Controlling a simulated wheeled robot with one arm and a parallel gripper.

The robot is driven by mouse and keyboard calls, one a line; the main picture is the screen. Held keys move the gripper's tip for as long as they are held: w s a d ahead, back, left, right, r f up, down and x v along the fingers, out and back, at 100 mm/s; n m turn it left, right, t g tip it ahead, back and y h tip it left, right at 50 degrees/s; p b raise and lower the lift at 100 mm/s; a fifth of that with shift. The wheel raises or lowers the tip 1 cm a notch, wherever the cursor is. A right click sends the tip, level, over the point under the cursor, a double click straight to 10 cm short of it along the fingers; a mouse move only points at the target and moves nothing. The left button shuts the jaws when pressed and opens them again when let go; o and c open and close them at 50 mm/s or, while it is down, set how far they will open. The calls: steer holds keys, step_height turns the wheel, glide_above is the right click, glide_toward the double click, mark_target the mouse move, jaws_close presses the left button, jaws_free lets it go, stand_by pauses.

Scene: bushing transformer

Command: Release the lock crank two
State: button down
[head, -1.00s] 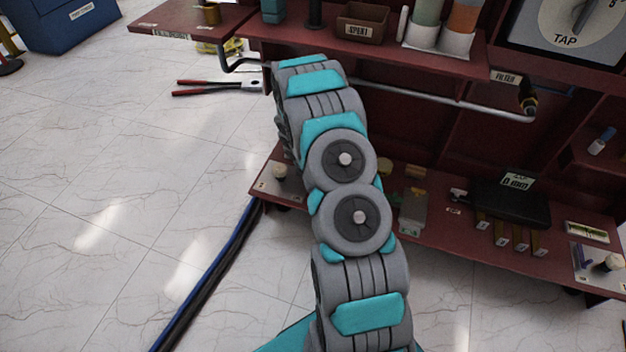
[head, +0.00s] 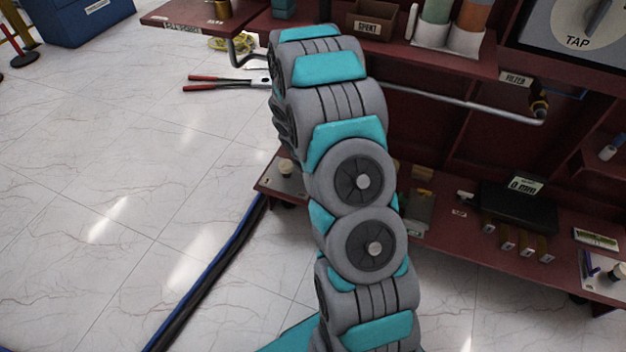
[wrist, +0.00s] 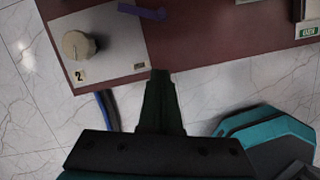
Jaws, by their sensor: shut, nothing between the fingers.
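In the wrist view, a light plate marked "2" (wrist: 122,48) sits on the dark red shelf. I cannot tell for sure which of these is lock crank two. My gripper (wrist: 160,74) is shut and empty, its dark fingers pointing at the plate's lower right edge. It appears apart from the knob and the lever. In the head view, the plate (head: 275,181) and knob (head: 286,167) show left of my arm, which hides my gripper.
The red bench (head: 455,238) has a lower shelf with a black case (head: 518,207) and small blocks. A metal rail (head: 440,98) runs under its upper shelf. Blue and black cables (head: 205,275) lie on the floor. Open floor spreads to the left.

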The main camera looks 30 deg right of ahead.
steer(key=shift+s+a+r, duration=0.15)
steer(key=shift+s+r, duration=0.05)
steer(key=shift+r, duration=0.45)
